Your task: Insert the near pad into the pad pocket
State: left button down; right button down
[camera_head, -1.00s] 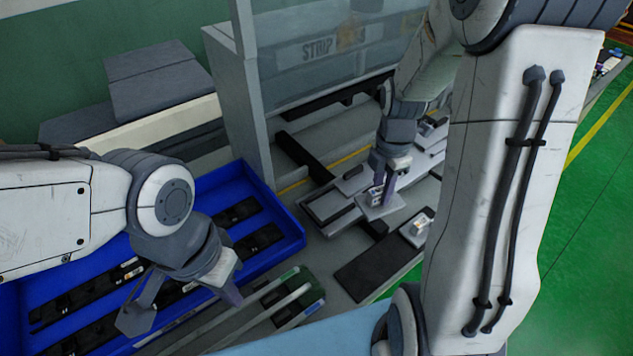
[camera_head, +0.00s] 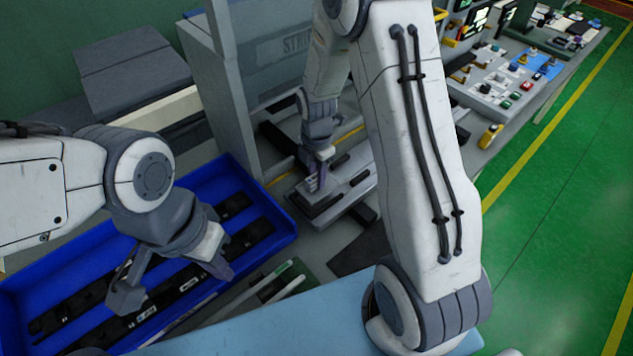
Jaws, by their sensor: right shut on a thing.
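My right gripper (camera_head: 314,188) points down at a grey fixture (camera_head: 358,183) on the bench. It is shut on a small pad, mostly hidden by the fingers and blurred by distance. The pad is low over the left end of the fixture; I cannot tell if it touches. The pad pocket cannot be made out from here. My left gripper (camera_head: 172,286) is open and empty, with its fingers apart above the blue tray (camera_head: 284,224).
The blue tray holds several dark trim strips. Green and pale rails (camera_head: 277,283) lie right of it. A grey cabinet (camera_head: 222,88) stands behind. My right arm blocks much of the middle. A control panel (camera_head: 503,82) with buttons stands at the back right.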

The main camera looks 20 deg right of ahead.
notch_tip(320, 180, down, 3)
jog(key=shift+f+p, duration=0.1)
jog(key=shift+p, duration=0.5)
jog(key=shift+f, duration=0.2)
jog(key=shift+d, duration=0.1)
jog(key=shift+f, duration=0.2)
jog(key=c, duration=0.7)
grip_release()
jog(key=shift+o, duration=0.2)
jog(key=shift+r, duration=0.1)
